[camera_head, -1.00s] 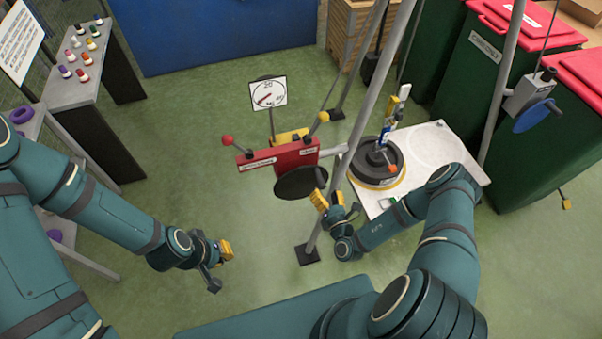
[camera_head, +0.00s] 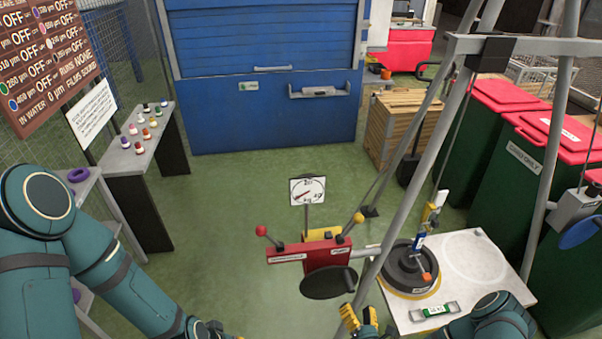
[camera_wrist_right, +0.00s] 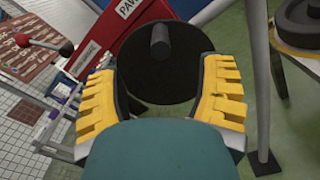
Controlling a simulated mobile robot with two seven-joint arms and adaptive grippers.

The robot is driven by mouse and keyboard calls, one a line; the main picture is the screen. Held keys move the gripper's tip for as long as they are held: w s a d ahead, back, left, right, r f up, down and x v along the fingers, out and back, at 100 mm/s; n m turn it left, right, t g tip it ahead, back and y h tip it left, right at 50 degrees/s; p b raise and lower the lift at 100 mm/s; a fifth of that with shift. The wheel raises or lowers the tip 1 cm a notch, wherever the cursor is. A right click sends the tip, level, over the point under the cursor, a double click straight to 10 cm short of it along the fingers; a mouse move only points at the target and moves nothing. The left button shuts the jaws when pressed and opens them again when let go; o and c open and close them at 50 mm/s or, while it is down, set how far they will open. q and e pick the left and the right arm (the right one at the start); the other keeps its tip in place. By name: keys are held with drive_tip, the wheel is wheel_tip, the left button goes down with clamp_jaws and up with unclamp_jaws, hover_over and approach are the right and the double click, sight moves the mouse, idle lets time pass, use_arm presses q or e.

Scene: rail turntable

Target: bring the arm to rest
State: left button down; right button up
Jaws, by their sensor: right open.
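My right gripper (camera_head: 360,319) shows at the bottom edge of the head view, left of the white board. In the right wrist view its two yellow-padded fingers (camera_wrist_right: 162,95) stand wide apart with nothing between them. Beyond them is a dark round disc (camera_wrist_right: 160,55) with a short knob, which in the head view hangs below the red box (camera_head: 308,252). Whether the fingers touch the disc I cannot tell; they look apart from it. My left arm comes in from the left, and only a small bit of its gripper (camera_head: 213,329) shows at the bottom edge.
A white board (camera_head: 470,312) at right bears a dark round turntable (camera_head: 410,268) with a blue and yellow upright tool. Grey frame poles (camera_head: 400,215) stand close to my right gripper. A small dial (camera_head: 307,191) stands behind the red box. Green floor (camera_head: 225,215) is clear at centre-left.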

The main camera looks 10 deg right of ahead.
drive_tip(key=s+a+r+n+g+y+b, duration=0.2)
drive_tip(key=a+n+g+y, duration=0.1)
drive_tip(key=a+n+y, duration=0.35)
drive_tip(key=s+a+r+n+g+y+b, duration=0.1)
drive_tip(key=a+n+g+y, duration=0.2)
drive_tip(key=a+n+y, duration=0.35)
drive_tip(key=s+a+f+n+g+b, duration=0.1)
drive_tip(key=s+a+n+g+b, duration=0.15)
drive_tip(key=s+n+g, duration=0.5)
drive_tip(key=s+a+f+n+g+b, duration=0.1)
drive_tip(key=s+a+f+n+g, duration=0.1)
drive_tip(key=s+a+n+g, duration=0.35)
drive_tip(key=w+d+f+n+h+b, duration=0.1)
drive_tip(key=d+f+n+h+b, duration=0.25)
drive_tip(key=d+n+h, duration=0.6)
drive_tip(key=w+a+r+n+t+b, duration=0.1)
drive_tip(key=w+a+r+n+t, duration=0.1)
drive_tip(key=w+n, duration=0.3)
drive_tip(key=shift+w+r+t, duration=0.2)
drive_tip(key=shift+r+t, duration=0.1)
drive_tip(key=shift+t, duration=0.2)
